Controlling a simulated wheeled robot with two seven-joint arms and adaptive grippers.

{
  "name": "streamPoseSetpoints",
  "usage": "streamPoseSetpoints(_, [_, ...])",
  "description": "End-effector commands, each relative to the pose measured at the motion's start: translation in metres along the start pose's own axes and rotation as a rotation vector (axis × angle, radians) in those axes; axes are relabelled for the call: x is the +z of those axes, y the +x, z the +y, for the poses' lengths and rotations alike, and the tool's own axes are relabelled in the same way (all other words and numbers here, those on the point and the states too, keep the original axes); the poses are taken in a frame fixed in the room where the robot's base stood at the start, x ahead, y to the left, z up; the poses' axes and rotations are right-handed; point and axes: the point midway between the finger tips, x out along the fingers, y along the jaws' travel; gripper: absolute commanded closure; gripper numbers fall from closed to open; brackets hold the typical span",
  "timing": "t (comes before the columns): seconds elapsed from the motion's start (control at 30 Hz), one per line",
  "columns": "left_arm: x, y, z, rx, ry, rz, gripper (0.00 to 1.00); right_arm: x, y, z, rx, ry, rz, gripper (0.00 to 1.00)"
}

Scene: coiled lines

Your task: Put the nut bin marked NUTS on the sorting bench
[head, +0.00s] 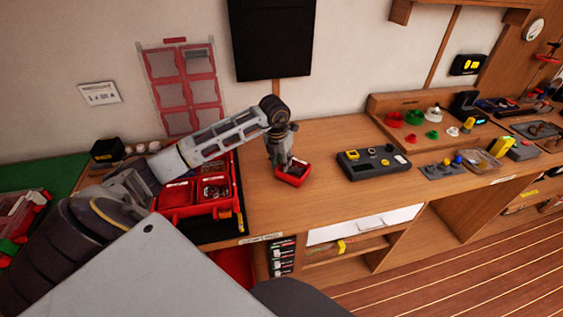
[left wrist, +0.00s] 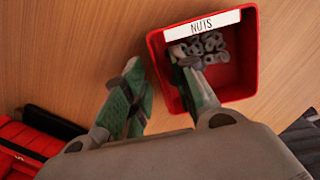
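The red nut bin (head: 291,181) is at the wooden bench top (head: 330,200), left of the dark grey device. In the left wrist view the bin (left wrist: 250,60) carries a white NUTS label (left wrist: 203,26) and holds several grey nuts (left wrist: 208,46). My left gripper (head: 285,162) points down at the bin's back left side. In the left wrist view the gripper (left wrist: 162,68) is open, one finger inside the bin and one outside, with the bin's wall between and a gap beside the outer finger. The bin looks upright; its underside is hidden. My right gripper is out of view.
A red compartment case (head: 205,208) lies left of the bin, partly behind my left arm. A dark grey device (head: 374,162) with knobs stands to the right. Bare bench top lies between the bin and both. Red and green parts (head: 413,118) stand farther right.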

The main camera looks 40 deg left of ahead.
Motion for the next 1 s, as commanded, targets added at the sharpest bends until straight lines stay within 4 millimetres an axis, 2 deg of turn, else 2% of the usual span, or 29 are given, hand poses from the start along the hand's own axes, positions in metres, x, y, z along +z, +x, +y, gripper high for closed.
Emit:
streamPoseSetpoints(0.13, [0.000, -0.001, 0.000, 0.000, 0.000, 0.000, 0.73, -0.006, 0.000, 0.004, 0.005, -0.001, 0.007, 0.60])
streamPoseSetpoints(0.37, [0.002, -0.011, 0.000, 0.001, 0.000, -0.003, 0.73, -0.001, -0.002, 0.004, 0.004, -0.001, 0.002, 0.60])
streamPoseSetpoints(0.7, [0.002, -0.056, 0.000, 0.001, 0.001, -0.004, 0.73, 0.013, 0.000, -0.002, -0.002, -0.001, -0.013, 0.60])
streamPoseSetpoints(1.0, [0.002, -0.100, 0.000, 0.000, 0.000, -0.003, 0.73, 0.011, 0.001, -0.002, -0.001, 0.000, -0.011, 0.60])
